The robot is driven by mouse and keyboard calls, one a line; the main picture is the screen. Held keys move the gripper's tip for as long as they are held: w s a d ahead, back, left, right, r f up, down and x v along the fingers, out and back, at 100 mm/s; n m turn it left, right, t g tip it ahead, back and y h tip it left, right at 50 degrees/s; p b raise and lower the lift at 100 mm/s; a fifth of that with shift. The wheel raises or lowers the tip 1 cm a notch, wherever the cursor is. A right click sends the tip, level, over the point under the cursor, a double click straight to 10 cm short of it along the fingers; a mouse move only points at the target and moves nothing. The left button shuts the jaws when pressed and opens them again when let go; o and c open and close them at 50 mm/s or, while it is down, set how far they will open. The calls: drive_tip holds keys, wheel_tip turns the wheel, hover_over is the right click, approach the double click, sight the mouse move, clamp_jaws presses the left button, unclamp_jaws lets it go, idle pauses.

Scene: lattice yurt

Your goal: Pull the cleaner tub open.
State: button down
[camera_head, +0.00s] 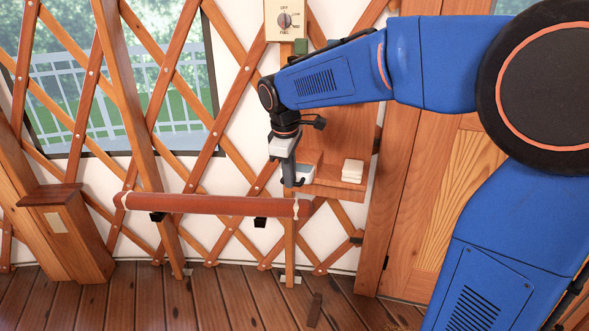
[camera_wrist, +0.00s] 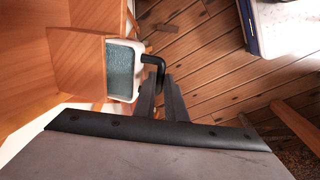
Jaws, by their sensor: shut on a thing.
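The cleaner tub is a small white tub with a grey-blue inside; in the wrist view (camera_wrist: 123,70) it sits against a wooden block. A black bent handle (camera_wrist: 152,60) sticks out from its side. My gripper (camera_wrist: 162,82) is shut on the end of this handle. In the head view my gripper (camera_head: 289,184) points down at the left side of a wooden wall shelf, beside the pale tub (camera_head: 305,171), which it partly hides. How far the tub stands out from the wood cannot be told.
The wooden shelf (camera_head: 337,140) also holds a cream stack (camera_head: 352,171). A dial box (camera_head: 285,20) hangs above. A red-brown padded rail (camera_head: 210,205) runs along the lattice wall below left. A wooden door (camera_head: 440,200) stands right. Plank floor (camera_head: 230,295) shows below.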

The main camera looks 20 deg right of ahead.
drive_tip(key=s+a, duration=0.2)
drive_tip(key=s, duration=0.1)
drive_tip(key=s+a, duration=0.1)
drive_tip(key=shift+s, duration=0.2)
drive_tip(key=c, duration=1.8)
unclamp_jaws()
drive_tip(key=shift+s, duration=0.1)
drive_tip(key=s+r, duration=0.1)
drive_tip(key=r, duration=0.4)
drive_tip(key=s+a+r, duration=0.1)
drive_tip(key=r, duration=0.5)
drive_tip(key=a+r, duration=0.1)
drive_tip(key=r, duration=0.5)
drive_tip(key=shift+s, duration=0.4)
drive_tip(key=s+d+f+m+t, duration=0.1)
drive_tip(key=s+d+f+m, duration=0.2)
drive_tip(key=s+d+f, duration=0.2)
drive_tip(key=s+d+f+m+t, duration=0.1)
drive_tip(key=s+d+f+m, duration=0.3)
drive_tip(key=s+f, duration=0.5)
drive_tip(key=s+d+f+m+t+y, duration=0.1)
drive_tip(key=s+d+f+m, duration=0.3)
drive_tip(key=s+d+f, duration=0.2)
drive_tip(key=shift+s+d+f, duration=0.15)
drive_tip(key=shift+s+f, duration=0.95)
drive_tip(key=shift+s, duration=0.1)
